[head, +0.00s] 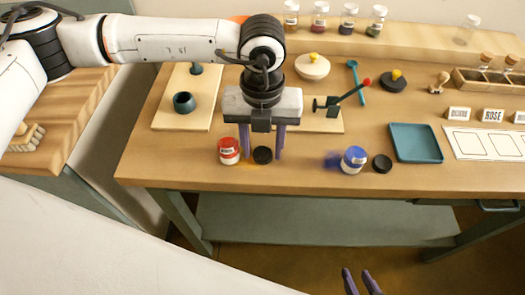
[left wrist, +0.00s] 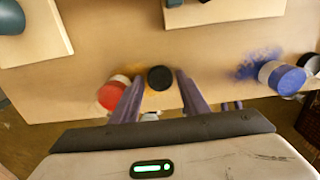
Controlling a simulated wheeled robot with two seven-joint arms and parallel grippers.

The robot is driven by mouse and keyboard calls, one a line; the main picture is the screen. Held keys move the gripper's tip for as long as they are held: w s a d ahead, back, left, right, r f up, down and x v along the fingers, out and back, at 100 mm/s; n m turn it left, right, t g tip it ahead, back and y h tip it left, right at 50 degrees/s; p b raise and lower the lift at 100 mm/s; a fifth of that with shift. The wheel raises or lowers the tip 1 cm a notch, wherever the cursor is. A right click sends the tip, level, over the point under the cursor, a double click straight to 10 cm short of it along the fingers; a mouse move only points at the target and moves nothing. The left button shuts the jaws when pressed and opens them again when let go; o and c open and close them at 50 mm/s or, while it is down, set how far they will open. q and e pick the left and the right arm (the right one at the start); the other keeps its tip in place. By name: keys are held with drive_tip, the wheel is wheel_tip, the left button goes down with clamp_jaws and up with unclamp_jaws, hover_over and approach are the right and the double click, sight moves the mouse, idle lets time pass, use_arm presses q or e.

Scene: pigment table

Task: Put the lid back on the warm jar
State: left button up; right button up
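The warm jar, a small white jar with red contents or a red top (head: 229,150), stands near the table's front edge; it also shows in the left wrist view (left wrist: 113,92). A round black lid (head: 263,155) lies just right of it, with some orange powder around; it also shows in the left wrist view (left wrist: 160,78). My left gripper (head: 262,152) points down with its purple fingers on either side of the lid, apart, with gaps showing. My right gripper (head: 361,282) is low in front of the table, fingers apart and empty.
A blue jar (head: 354,159) with spilled blue powder (head: 332,160) and a second black lid (head: 382,164) stand to the right. A teal tray (head: 415,143) lies further right.

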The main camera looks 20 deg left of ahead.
sight(262, 153)
use_arm(q)
drive_tip(key=c, duration=0.7)
wheel_tip(262, 153, up, 10)
drive_tip(key=shift+r+b, duration=0.1)
drive_tip(key=shift+b, duration=0.5)
